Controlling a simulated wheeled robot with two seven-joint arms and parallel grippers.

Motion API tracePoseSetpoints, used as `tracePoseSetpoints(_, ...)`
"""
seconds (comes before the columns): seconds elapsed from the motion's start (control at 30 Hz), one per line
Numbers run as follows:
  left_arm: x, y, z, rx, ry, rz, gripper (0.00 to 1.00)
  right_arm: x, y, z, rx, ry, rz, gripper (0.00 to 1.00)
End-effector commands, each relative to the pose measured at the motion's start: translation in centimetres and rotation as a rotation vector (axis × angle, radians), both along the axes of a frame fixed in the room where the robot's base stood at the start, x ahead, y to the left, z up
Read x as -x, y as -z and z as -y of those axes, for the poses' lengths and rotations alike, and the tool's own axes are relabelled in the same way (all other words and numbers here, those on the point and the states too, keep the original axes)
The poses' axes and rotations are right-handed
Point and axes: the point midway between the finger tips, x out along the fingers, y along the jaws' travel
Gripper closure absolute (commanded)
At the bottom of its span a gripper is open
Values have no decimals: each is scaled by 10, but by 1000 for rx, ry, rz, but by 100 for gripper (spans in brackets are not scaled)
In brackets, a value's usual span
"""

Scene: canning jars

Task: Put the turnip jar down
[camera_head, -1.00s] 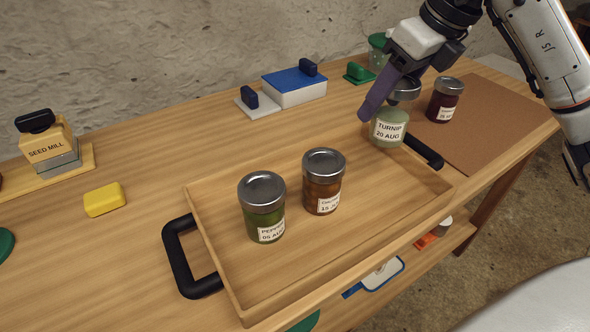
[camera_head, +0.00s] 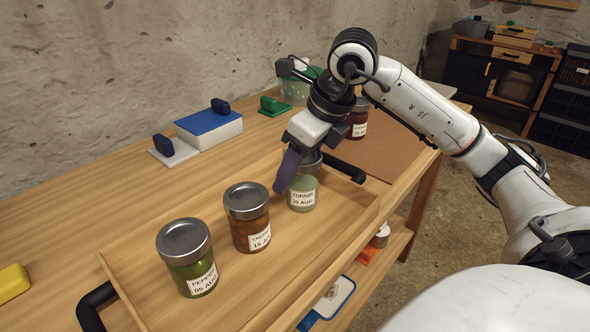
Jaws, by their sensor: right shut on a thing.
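The turnip jar (camera_head: 303,193), pale green with a label reading TURNIP 20 AUG, is upright at the right end of the wooden tray (camera_head: 265,275). My right gripper (camera_head: 298,168) reaches down from above and is shut on it; a purple finger covers the left side of its lid. Its base is at or very near the tray floor; I cannot tell whether it touches. In the tray, left of it, stand the chutney jar (camera_head: 248,222) and the green pepper jar (camera_head: 187,262), both with grey lids. My left gripper is not in view.
A dark red jar (camera_head: 357,122) stands on the brown mat (camera_head: 385,150) beyond the tray's black handle (camera_head: 345,170). A yellow block (camera_head: 13,283) lies at left.

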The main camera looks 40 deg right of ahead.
Motion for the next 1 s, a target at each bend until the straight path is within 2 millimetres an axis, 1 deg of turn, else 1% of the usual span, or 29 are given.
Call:
tracePoseSetpoints(0.17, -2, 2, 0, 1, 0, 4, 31, 0, 2, 0, 1, 0, 1, 77)
tracePoseSetpoints(0.2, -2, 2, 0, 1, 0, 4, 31, 0, 3, 0, 0, 0, 0, 43)
tracePoseSetpoints(0.3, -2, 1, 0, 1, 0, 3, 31, 0, 2, 0, 0, 0, -1, 28)
tracePoseSetpoints(0.57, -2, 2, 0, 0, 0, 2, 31, 0, 2, 0, 0, 0, -1, 28)
tracePoseSetpoints(0.67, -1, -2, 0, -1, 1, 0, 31, 0, -3, 0, 0, 0, 0, 28)
tracePoseSetpoints(0.77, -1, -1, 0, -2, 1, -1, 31, 4, -14, 1, 1, 0, 1, 28)
tracePoseSetpoints(0.87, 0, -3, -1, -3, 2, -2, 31, 11, -33, 4, 3, 2, 4, 28)
tracePoseSetpoints(1.0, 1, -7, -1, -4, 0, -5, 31, 23, -63, 6, 3, 2, 5, 28)
